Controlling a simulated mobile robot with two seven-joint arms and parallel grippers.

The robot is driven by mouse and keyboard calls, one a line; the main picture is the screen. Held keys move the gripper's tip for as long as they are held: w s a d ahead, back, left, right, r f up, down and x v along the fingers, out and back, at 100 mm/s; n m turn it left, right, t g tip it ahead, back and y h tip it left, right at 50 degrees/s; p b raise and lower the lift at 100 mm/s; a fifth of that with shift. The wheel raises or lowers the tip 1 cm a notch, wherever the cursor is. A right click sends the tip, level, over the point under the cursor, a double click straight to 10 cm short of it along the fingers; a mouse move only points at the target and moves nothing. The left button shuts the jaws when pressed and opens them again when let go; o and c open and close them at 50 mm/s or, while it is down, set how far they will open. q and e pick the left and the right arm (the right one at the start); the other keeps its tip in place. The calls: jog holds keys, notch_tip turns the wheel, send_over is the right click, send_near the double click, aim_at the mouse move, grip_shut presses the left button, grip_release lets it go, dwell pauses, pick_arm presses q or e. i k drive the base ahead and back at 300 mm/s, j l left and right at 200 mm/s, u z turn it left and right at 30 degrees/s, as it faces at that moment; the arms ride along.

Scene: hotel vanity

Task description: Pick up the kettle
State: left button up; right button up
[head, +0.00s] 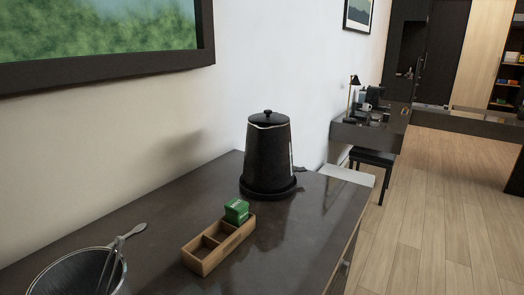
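The kettle (267,156) is black with a domed lid and a small knob on top. It stands upright on a round black base (267,193) towards the far end of the dark vanity top (155,222). Its handle is not clearly visible. Neither of my grippers is in the head view, and nothing touches the kettle.
A wooden divided box (205,257) with a green packet (237,210) stands in front of the kettle. A metal bucket (75,275) with tongs (112,262) is at the near left. A wall stands along the left; open floor (420,220) lies right.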

aim_at(269, 167)
jog(key=i+l+u, duration=0.4)
jog(key=l, duration=0.15)
jog(key=i+l+u, duration=0.4)
jog(key=l, duration=0.25)
jog(key=i+l+u, duration=0.2)
jog(key=l, duration=0.15)
jog(key=l+u, duration=0.15)
jog(key=l, duration=0.2)
jog(key=i+l+u, duration=0.25)
jog(key=l+u, duration=0.25)
jog(key=l, duration=0.4)
jog(key=i+l+u, duration=0.1)
jog(key=l+u, duration=0.4)
jog(key=l, duration=0.4)
jog(key=l+u, duration=0.5)
jog(key=l, duration=0.45)
jog(key=i+l+u, duration=0.1)
jog(key=l+u, duration=0.15)
jog(key=l, duration=0.15)
jog(key=l+u, duration=0.25)
jog(key=l, duration=0.15)
